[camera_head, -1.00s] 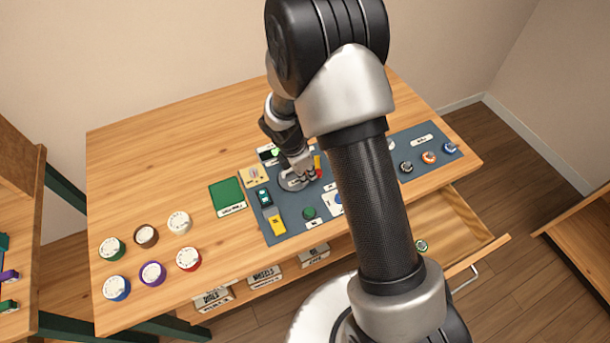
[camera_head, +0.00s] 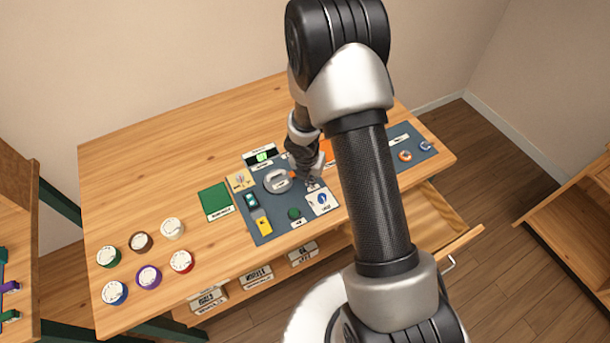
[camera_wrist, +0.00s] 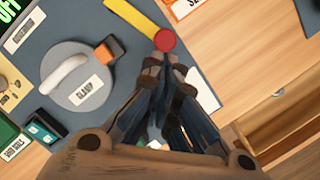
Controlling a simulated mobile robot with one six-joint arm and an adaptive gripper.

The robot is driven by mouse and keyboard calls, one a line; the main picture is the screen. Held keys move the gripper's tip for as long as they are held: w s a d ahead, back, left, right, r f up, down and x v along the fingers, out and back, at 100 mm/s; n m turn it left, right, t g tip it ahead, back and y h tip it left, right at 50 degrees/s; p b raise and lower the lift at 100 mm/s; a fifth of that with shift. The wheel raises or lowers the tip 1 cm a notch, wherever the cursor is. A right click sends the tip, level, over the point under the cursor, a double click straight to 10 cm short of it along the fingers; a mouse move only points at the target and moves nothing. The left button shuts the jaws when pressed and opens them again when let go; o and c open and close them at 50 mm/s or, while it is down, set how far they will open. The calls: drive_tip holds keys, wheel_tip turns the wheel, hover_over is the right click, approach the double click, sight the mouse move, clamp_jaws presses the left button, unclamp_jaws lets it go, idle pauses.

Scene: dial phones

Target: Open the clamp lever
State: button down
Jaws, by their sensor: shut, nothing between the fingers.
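The clamp is a grey disc (camera_head: 278,181) with a pale raised handle, and it also shows in the wrist view (camera_wrist: 62,92) with a CLAMP label. An orange block (camera_wrist: 106,52) sits at its edge. A yellow lever bar (camera_wrist: 132,15) with a round red knob (camera_wrist: 165,41) lies beside the block in the wrist view. In the head view my arm hides the lever. My gripper (camera_wrist: 164,64) is shut and empty, with its fingertips at the knob's near side in the picture. I cannot tell whether they touch it. In the head view my gripper (camera_head: 312,182) is right of the disc.
The blue-grey panel (camera_head: 262,205) also carries a green knob (camera_head: 294,213), a yellow part (camera_head: 264,226) and a lit display (camera_head: 262,157). Several dials stand at the left of the table (camera_head: 130,180), including a red one (camera_head: 181,261). An open drawer (camera_head: 445,222) juts out at the right.

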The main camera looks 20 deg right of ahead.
drive_tip(key=shift+w+a, duration=0.15)
drive_tip(key=shift+a, duration=0.05)
drive_tip(key=shift+w+a+p, duration=0.45)
drive_tip(key=shift+a+p, duration=0.05)
drive_tip(key=shift+p, duration=0.2)
